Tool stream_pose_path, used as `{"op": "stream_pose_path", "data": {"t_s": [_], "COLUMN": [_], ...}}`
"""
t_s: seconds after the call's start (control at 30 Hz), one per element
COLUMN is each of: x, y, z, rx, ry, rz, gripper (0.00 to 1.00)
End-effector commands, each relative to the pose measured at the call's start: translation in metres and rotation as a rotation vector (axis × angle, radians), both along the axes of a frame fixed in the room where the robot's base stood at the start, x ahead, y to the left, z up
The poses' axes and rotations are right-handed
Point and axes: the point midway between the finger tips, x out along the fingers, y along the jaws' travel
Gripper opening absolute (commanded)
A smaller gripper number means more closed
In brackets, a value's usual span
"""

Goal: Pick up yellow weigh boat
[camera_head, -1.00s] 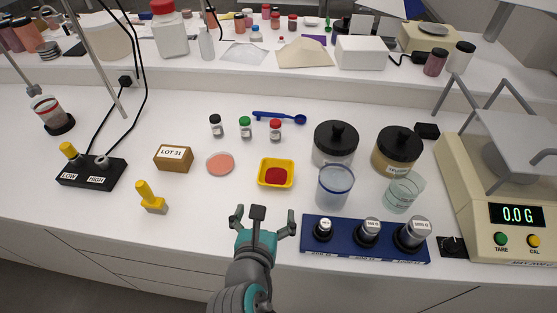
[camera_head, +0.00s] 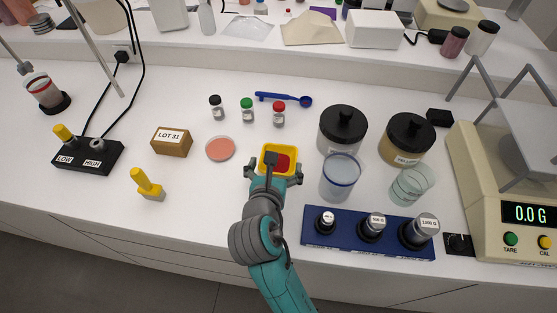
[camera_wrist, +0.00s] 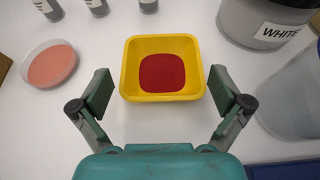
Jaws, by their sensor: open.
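The yellow weigh boat (camera_head: 266,157) is a small square dish with red powder in it, standing on the white bench. My gripper (camera_head: 273,172) is at its near side in the head view and hides part of it. In the wrist view the weigh boat (camera_wrist: 131,60) lies just beyond and between the two open fingers of my gripper (camera_wrist: 162,98). The fingers stand to the left and right of its near part, with a gap on each side. Nothing is held.
A clear cup (camera_head: 339,180) and a white-labelled jar (camera_head: 341,135) stand close on the right. A pink dish (camera_head: 220,149) lies to the left. The blue weight rack (camera_head: 345,239) is at the front right.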

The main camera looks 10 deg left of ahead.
Motion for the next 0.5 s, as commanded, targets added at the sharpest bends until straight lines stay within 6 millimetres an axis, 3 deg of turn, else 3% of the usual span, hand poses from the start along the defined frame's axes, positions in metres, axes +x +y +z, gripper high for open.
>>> {"op": "stream_pose_path", "data": {"t_s": [0.23, 0.5], "x": [0.030, 0.035], "y": [-0.003, -0.003], "z": [-0.014, -0.017], "rx": [-0.001, 0.000], "ry": [0.000, 0.001], "rz": [-0.002, 0.000], "gripper": [1.00, 1.00]}}
